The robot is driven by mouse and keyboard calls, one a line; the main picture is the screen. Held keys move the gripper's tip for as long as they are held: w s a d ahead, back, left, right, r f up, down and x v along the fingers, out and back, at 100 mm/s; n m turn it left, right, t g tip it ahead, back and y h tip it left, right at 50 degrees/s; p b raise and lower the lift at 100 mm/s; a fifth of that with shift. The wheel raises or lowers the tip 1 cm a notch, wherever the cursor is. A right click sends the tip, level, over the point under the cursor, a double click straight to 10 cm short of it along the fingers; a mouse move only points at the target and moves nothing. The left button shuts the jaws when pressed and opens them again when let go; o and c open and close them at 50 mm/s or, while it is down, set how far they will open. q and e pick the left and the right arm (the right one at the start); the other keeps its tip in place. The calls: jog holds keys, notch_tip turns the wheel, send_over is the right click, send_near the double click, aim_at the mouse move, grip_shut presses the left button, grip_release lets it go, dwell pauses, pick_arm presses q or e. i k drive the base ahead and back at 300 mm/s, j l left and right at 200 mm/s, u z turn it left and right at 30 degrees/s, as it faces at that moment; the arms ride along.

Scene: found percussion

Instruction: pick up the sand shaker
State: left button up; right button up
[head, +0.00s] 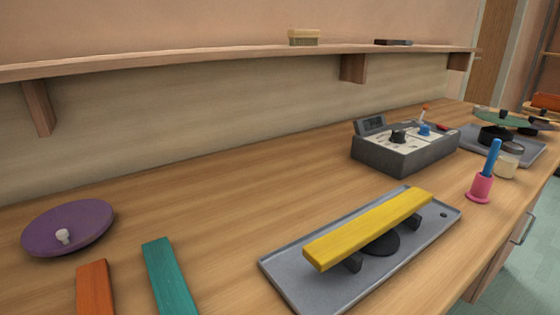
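No object is plainly recognisable as the sand shaker. A small cream cylinder (505,165) stands on the counter at the right, beside a grey tray, and may be it; I cannot tell. A small tan and cream box (304,37) lies on the wall shelf at the top and is too small to identify. Neither of my grippers is in the head view.
A yellow bar (370,225) lies over a grey tray (300,285) on the wooden counter. Around it are a purple disc (68,226), orange (95,290) and teal (168,275) bars, a dark control box (405,150) and a pink holder (481,187). The counter's middle is clear.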

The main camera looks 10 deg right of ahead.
aim_at(511, 153)
jog(key=k+l+z, duration=0.2)
jog(key=z, duration=0.2)
jog(key=k+l+z, duration=0.15)
jog(key=l+z, duration=0.3)
jog(key=k+l+z, duration=0.1)
jog(key=z, duration=0.3)
jog(key=l, duration=0.1)
